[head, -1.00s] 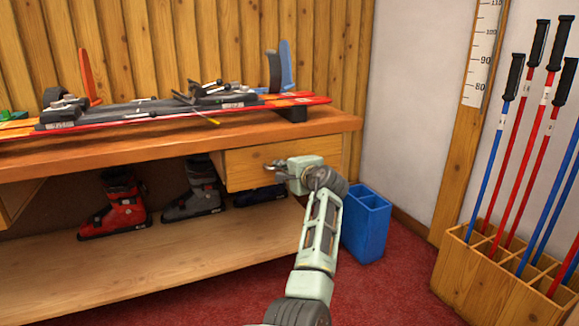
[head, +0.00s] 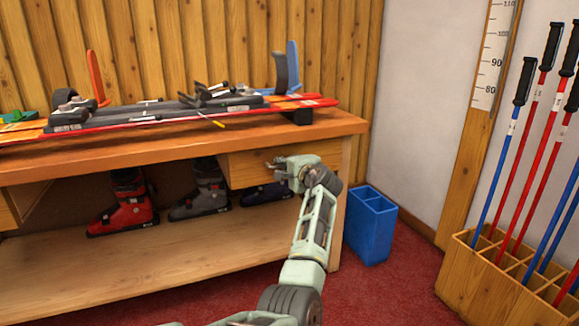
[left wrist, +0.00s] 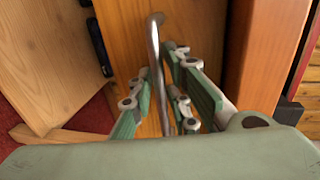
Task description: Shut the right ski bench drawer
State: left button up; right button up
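The right drawer (head: 243,172) sits under the right end of the wooden ski bench top (head: 180,140). Its front looks nearly in line with the bench; any remaining gap is hard to judge. My left gripper (head: 274,165) is at the drawer front. In the left wrist view, the metal bar handle (left wrist: 154,50) stands between the fingers of my left gripper (left wrist: 164,103). The fingers are apart, on either side of the bar, with the wooden drawer front (left wrist: 118,35) close behind. My right gripper is not in view.
Skis with bindings (head: 200,110) lie on the bench top. A red boot (head: 125,212), a grey boot (head: 203,200) and a dark blue boot stand on the lower shelf (head: 150,260). A blue bin (head: 371,225) and a pole rack (head: 490,285) stand on the right.

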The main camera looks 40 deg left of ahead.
pick_arm(q)
jog(key=v, duration=1.2)
dwell(0.3)
